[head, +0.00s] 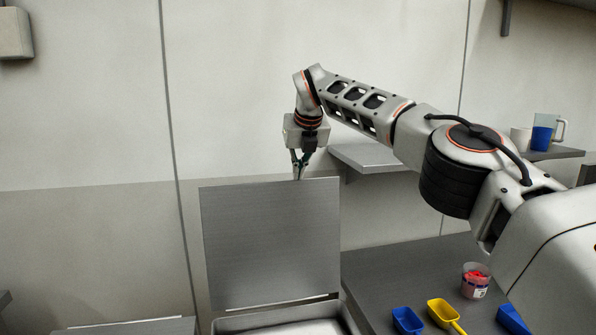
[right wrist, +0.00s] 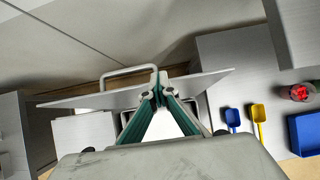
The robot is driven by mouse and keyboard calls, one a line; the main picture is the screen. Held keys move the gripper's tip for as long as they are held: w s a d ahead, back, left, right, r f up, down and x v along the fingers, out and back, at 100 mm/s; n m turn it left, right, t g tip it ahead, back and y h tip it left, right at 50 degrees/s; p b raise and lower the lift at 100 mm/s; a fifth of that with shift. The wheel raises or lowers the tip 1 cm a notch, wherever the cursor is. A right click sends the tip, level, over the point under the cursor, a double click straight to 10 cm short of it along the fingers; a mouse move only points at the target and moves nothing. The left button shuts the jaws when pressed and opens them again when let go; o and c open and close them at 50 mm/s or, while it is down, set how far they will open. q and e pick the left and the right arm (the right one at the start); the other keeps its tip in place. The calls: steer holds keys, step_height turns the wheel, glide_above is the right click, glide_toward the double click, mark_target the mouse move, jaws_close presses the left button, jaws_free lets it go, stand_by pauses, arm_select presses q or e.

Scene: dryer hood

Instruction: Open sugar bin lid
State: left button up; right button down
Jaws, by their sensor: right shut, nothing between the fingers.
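The sugar bin lid (head: 270,245) is a flat grey metal panel. It stands nearly upright at the back of the bin (head: 285,319), whose rim and opening show at the bottom of the head view. The lid also shows nearly edge-on in the right wrist view (right wrist: 205,84), with a bar handle (right wrist: 128,70) on its far side. My right gripper (head: 299,176) points down at the lid's top edge, near its right part. Its fingers are shut with nothing between them; I cannot tell whether they touch the lid. My left gripper is out of view.
Right of the bin, a grey counter (head: 385,270) holds a blue scoop (head: 407,320), a yellow scoop (head: 441,311) and a tub with red contents (head: 475,281). A wall shelf (head: 370,157) is behind my right arm. Another lid-like surface (head: 130,327) lies at lower left.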

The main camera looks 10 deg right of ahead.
steer(key=shift+f, duration=0.3)
